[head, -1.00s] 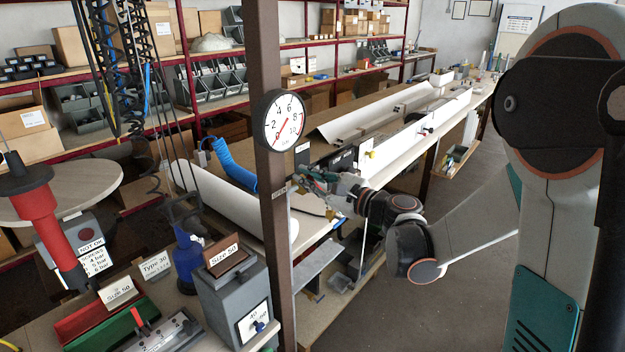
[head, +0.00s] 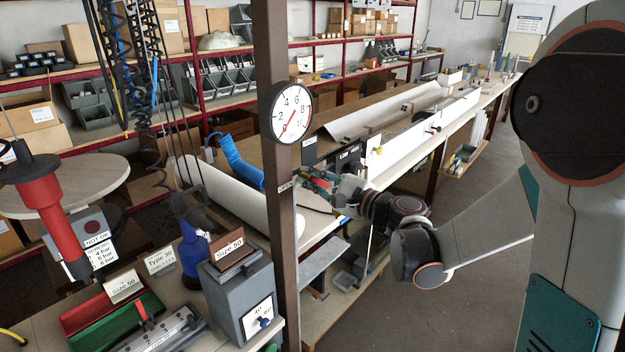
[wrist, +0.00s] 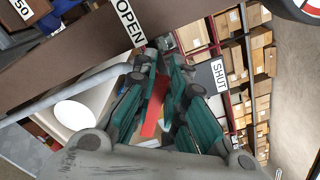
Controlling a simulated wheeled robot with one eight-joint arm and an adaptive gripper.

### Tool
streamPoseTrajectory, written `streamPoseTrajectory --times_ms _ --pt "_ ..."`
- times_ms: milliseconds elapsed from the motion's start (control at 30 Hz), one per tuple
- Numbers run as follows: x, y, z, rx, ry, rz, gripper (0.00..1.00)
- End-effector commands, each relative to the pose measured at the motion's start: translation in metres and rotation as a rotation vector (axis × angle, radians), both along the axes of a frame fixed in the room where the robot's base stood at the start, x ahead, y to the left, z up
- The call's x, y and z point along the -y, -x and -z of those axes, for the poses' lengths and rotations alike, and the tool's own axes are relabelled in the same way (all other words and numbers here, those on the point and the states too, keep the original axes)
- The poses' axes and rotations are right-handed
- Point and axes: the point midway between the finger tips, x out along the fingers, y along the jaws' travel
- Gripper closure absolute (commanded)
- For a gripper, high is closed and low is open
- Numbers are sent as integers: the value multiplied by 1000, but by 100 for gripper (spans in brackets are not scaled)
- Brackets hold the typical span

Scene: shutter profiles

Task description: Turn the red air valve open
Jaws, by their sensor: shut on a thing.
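The red air valve's lever (wrist: 152,120) shows as a red strip between the teal fingers of my gripper (wrist: 160,62) in the wrist view. My gripper is shut on it. The fingers hide much of the lever and the valve body. An OPEN label (wrist: 128,22) lies above left of the fingertips, and a SHUT label (wrist: 218,75) lies to their right. In the head view my gripper (head: 322,182) is just right of the brown post (head: 284,215), with a little red at its fingers. The round pressure gauge (head: 291,112) is on the post above; its red needle points lower left.
A long workbench with white profiles (head: 420,132) runs to the back right. A grey box (head: 238,295) stands in front. The floor at right is clear.

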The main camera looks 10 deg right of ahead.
Motion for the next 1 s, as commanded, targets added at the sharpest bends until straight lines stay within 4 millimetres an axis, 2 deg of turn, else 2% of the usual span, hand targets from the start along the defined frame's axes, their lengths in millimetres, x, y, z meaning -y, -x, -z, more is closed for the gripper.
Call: streamPoseTrajectory --times_ms 33,67,133,567,667,1000 --pt "0 0 0 -1 0 -1 100" --pt "0 0 0 -1 0 -1 81" --pt "0 0 0 -1 0 -1 67" --pt "4 5 0 -1 0 1 67" --pt "12 15 0 -1 -1 4 67" --pt "53 70 0 -1 0 4 67"
